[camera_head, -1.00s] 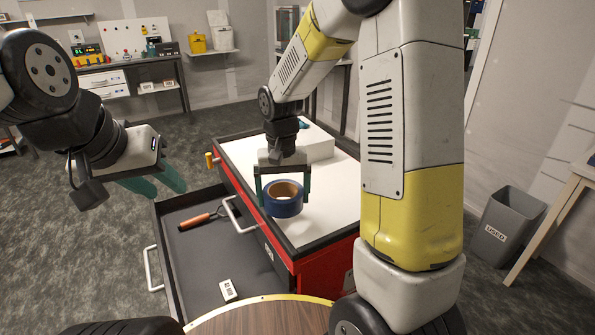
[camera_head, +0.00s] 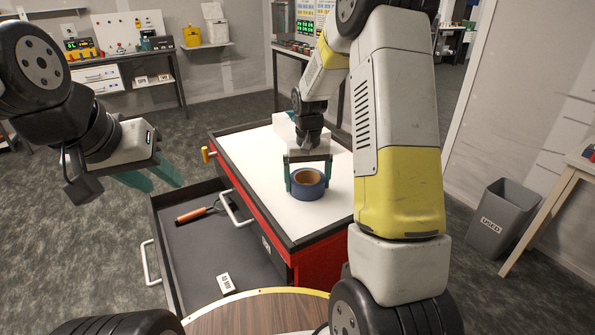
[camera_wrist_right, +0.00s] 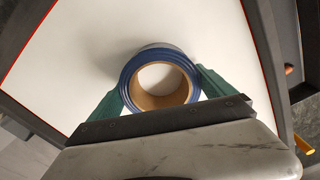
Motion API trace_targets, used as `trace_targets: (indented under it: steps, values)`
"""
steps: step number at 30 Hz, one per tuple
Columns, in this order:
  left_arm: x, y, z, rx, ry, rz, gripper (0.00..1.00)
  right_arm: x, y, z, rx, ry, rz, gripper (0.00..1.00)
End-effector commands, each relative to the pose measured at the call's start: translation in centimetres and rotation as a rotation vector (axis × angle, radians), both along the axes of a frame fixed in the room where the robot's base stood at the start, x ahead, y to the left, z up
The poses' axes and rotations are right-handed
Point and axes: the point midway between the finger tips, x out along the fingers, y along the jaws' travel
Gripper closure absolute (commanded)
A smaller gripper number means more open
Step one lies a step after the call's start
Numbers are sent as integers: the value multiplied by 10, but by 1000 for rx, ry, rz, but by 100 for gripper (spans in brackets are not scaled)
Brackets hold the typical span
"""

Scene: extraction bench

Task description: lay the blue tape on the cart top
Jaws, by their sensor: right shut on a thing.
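The blue tape (camera_head: 308,191) is a roll with a tan core, its hole facing up. My right gripper (camera_head: 308,178) is shut on it, one green finger on each side, over the white cart top (camera_head: 255,165). In the right wrist view the tape (camera_wrist_right: 138,69) sits between the fingers with the white top behind it. I cannot tell whether its underside touches the surface. My left gripper (camera_head: 158,179) is empty, its green fingers apart, in the air left of the cart.
The cart's open drawer (camera_head: 190,250) holds an orange-handled tool (camera_head: 193,215) and a small white labelled block (camera_head: 226,284). A white box (camera_head: 285,127) stands at the back of the cart top, behind my right gripper. A grey bin (camera_head: 503,218) stands at the right.

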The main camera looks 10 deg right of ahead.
Motion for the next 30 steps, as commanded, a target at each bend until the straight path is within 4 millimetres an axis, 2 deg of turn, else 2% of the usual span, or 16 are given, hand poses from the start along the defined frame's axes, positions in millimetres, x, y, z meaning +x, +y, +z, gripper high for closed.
trace_targets:
  steps: [8, 9, 10, 20, 23, 30]
  values:
    - [0, 0, 0, 0, 0, 0, 62, 0, 0, -2, 0, -1, 0, 52]
    - [0, 0, 0, 0, 0, 0, 62, 0, 0, -2, 0, 0, 0, 5]
    - [0, 0, 0, 0, 0, 0, 62, 0, 0, -2, 0, -1, -1, 0]
    - [0, 0, 0, 0, 0, 0, 62, 1, 0, 3, 0, -3, -1, 0]
    - [0, 0, 0, 0, 0, 0, 62, 1, 0, 17, 1, -6, -1, 0]
    - [0, 0, 0, 0, 0, 0, 62, 1, 0, 68, 1, -6, -1, 0]
